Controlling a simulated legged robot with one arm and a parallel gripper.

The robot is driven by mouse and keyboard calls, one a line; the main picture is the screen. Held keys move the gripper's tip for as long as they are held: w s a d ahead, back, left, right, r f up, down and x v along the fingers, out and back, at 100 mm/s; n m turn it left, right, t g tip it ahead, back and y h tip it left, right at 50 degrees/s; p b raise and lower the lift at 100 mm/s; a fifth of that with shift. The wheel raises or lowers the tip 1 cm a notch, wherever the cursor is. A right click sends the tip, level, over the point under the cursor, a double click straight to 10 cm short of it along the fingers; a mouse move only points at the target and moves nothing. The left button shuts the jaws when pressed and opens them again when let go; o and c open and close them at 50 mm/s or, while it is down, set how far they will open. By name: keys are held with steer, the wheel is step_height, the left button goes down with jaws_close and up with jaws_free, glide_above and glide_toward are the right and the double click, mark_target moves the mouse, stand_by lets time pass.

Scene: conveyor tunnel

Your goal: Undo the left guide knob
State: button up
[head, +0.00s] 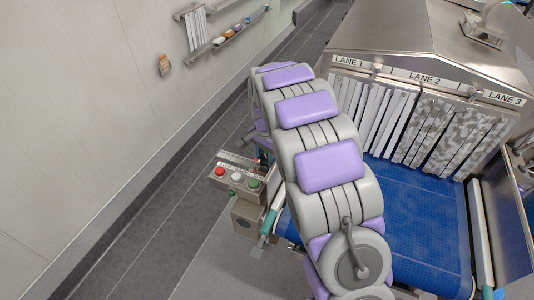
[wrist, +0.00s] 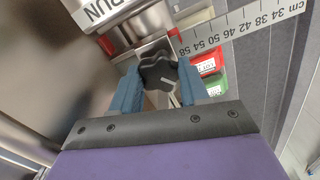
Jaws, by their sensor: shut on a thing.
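In the wrist view a black lobed knob (wrist: 158,72) with a pale line on its face sits between the two blue fingers of my gripper (wrist: 159,80). The fingers are shut on the knob, one on each side. Under the knob a metal bracket (wrist: 150,45) shows in part. In the head view my arm covers the middle of the scene and hides my gripper and the knob.
A centimetre ruler (wrist: 245,26) runs beside the knob, with red (wrist: 207,62) and green (wrist: 216,85) labelled pieces below it. In the head view a blue conveyor belt (head: 425,225) leads to strip curtains (head: 425,130) under lane signs. A button box (head: 235,178) stands left of my arm.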

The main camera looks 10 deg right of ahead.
steer(key=n+p, duration=0.1)
steer(key=n, duration=0.5)
steer(key=shift+s+a+n, duration=0.1)
steer(key=shift+n, duration=0.2)
steer(key=n+p, duration=0.1)
steer(key=n, duration=0.7)
steer(key=n+p, duration=0.1)
steer(key=n, duration=0.3)
steer(key=shift+d+n+p, duration=0.25)
steer(key=shift+n+p, duration=0.05)
steer(key=shift+p, duration=0.05)
steer(key=n, duration=0.3)
steer(key=shift+n+p, duration=0.3)
steer(key=shift+p, duration=0.1)
steer(key=shift+d+n+p, duration=0.1)
steer(key=shift+n+p, duration=0.2)
steer(key=shift+n, duration=1.4)
